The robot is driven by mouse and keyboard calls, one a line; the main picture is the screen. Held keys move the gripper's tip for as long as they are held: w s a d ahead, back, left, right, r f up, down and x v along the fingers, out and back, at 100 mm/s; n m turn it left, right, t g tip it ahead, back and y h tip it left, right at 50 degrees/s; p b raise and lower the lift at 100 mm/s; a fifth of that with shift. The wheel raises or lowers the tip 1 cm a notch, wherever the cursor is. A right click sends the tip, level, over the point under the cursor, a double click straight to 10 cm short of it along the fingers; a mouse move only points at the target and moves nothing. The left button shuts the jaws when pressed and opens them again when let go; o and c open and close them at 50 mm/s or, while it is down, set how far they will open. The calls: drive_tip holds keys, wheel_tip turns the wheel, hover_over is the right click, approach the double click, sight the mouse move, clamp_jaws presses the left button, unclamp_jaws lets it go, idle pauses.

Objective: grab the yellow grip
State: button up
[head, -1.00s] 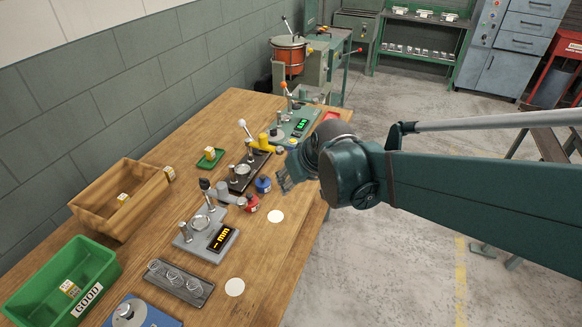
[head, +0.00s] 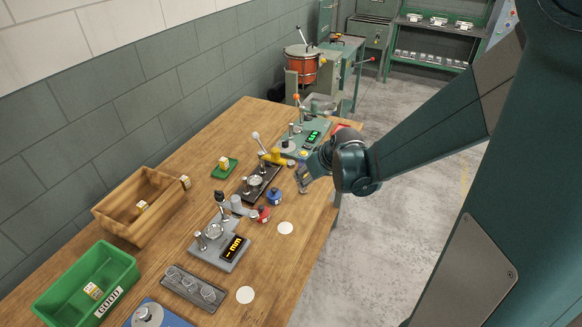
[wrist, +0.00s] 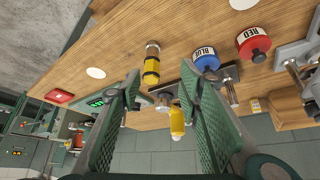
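A yellow grip with black bands and a brown end (wrist: 152,68) lies above the table in the wrist view, just beyond my fingertips and between them. My gripper (wrist: 160,86) is open, and its two green fingers are apart with nothing visible between the pads. In the head view my gripper (head: 302,181) hangs near the table's right edge, beyond the blue can. A second yellow part (head: 273,157) sits at the black stand with a pale-knobbed lever; it also shows in the wrist view (wrist: 176,122). I cannot clearly make out the banded grip in the head view.
A blue can (head: 275,198) and a red can (head: 262,214) stand close by. The black stand (head: 258,183), a green-display stand (head: 305,141) and a grey stand (head: 217,243) are near. Wooden (head: 120,225) and green (head: 65,290) bins line the left. Bare table surrounds the pale discs (head: 285,228).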

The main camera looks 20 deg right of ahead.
drive_tip(key=shift+w+d+f+p, duration=0.4)
drive_tip(key=shift+w+d+f, duration=0.25)
drive_tip(key=shift+w, duration=0.1)
drive_tip(key=shift+f, duration=0.15)
drive_tip(key=shift+x, duration=1.2)
drive_tip(key=shift+b+x, duration=0.65)
drive_tip(key=shift+x, duration=1.9)
drive_tip(key=c, duration=1.1)
